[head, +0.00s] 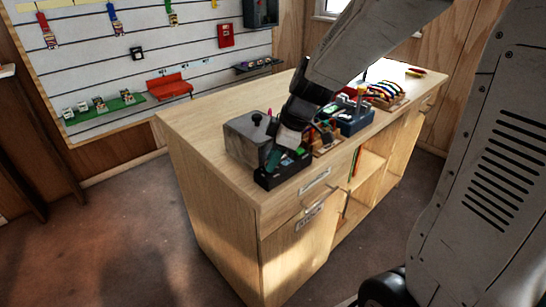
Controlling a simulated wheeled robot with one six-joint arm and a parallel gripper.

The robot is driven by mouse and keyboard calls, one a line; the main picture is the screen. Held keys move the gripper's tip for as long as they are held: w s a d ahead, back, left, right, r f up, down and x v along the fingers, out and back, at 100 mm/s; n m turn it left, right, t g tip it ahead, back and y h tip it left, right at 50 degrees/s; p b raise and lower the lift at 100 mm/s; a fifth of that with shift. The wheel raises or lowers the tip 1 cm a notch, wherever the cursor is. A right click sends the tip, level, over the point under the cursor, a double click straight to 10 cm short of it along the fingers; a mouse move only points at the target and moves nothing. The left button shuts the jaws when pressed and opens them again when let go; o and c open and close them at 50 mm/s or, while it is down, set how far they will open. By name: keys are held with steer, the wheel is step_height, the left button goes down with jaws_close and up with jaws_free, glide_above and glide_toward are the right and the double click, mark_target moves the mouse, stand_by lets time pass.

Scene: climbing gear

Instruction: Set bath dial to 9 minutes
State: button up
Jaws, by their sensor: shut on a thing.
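The bath (246,133) is a grey box with a black knob on its lid, at the near left end of the wooden bench. A low black box (284,174) stands at its front right side, along the bench edge. My gripper (281,155) reaches down from the upper right, with its tip at this black box. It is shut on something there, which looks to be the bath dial. The dial, its scale and its pointer are hidden by the gripper or too small to read. A teal part shows at the gripper's tip.
The bench top (190,120) is clear on the left. Right of my gripper stand a small wooden rack (326,146), a blue-grey box (356,121) and coloured slings (384,92). A white slatted wall (150,40) holds gear behind. A drawer (312,190) is closed.

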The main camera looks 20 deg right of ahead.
steer(key=m, duration=0.2)
steer(key=m+t+h, duration=0.1)
steer(key=m, duration=0.3)
steer(key=shift+s+a+t+h, duration=0.2)
steer(key=shift+s+t+h, duration=0.1)
steer(key=shift+h, duration=0.1)
steer(key=m, duration=0.2)
steer(key=m+h, duration=0.1)
steer(key=shift+a+f+m+t, duration=0.1)
steer(key=shift+a+m+t, duration=0.05)
steer(key=shift+m+t, duration=0.2)
steer(key=m+h, duration=0.1)
steer(key=m, duration=0.2)
steer(key=shift+a+m+h, duration=0.1)
steer(key=shift+m+h, duration=0.25)
steer(key=shift+h, duration=0.05)
steer(key=m+h, duration=0.1)
steer(key=m, duration=0.2)
steer(key=m+g+h, duration=0.1)
steer(key=m, duration=0.2)
steer(key=shift+a, duration=0.2)
steer(key=m, duration=0.2)
steer(key=m+g+h, duration=0.1)
steer(key=m, duration=0.1)
steer(key=m+g, duration=0.1)
steer(key=m, duration=0.1)
steer(key=shift+w+a+m+h, duration=0.15)
steer(key=shift+w+m+h, duration=0.15)
steer(key=shift+m, duration=0.1)
steer(key=o, duration=0.7)
